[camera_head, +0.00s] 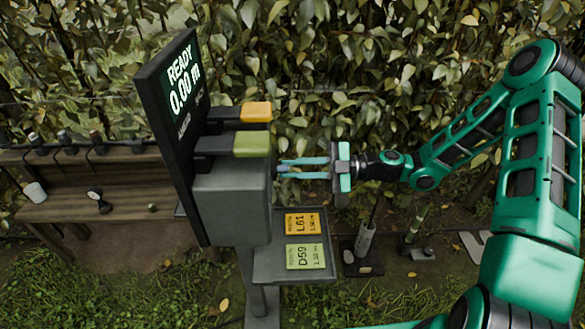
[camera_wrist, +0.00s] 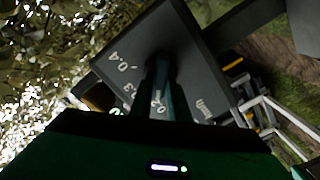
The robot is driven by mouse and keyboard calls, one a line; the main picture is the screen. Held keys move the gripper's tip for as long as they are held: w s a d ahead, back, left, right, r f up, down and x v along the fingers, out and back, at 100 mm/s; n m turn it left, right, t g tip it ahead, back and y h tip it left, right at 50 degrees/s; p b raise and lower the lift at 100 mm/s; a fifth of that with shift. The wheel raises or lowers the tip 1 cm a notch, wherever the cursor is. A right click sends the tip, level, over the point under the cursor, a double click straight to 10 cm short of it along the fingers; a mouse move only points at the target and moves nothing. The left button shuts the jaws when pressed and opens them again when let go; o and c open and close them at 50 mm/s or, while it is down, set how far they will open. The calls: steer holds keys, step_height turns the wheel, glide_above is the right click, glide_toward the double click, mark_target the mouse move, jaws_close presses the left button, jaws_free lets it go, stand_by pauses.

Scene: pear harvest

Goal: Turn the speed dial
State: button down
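In the wrist view a dark panel face (camera_wrist: 130,50) carries speed marks such as 0.4, 0.3 and 0.2, with "km/h" at the right. The dial itself is mostly hidden behind my fingers; a dark shape shows at their tips. My gripper (camera_wrist: 162,65) points at this face. In the head view my gripper (camera_head: 281,169) is level, its two fingers parallel with a narrow gap, their tips close to the right side of the grey console box (camera_head: 232,205). I cannot tell whether the fingers touch or clasp the dial.
The screen (camera_head: 178,90) reads "READY 0.00 m". An orange block (camera_head: 256,112) and a green block (camera_head: 251,144) stick out above my gripper. A tray (camera_head: 262,265) with orange and green labels lies below. A wooden bench (camera_head: 100,207) stands left; dense leaves (camera_head: 330,60) fill the back.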

steer(key=shift+m, duration=0.3)
steer(key=shift+w+d+m, duration=0.1)
steer(key=shift+w+m, duration=0.1)
steer(key=shift+m, duration=2.65)
steer(key=shift+w+a+m, duration=0.1)
steer(key=shift+w+m, duration=0.1)
steer(key=shift+m, duration=2.7)
steer(key=shift+w+d+m, duration=0.1)
steer(key=shift+w+m, duration=0.1)
steer(key=shift+m, duration=2.65)
steer(key=c, duration=1.7)
jaws_free()
steer(key=shift+c, duration=0.2)
steer(key=shift+o, duration=0.3)
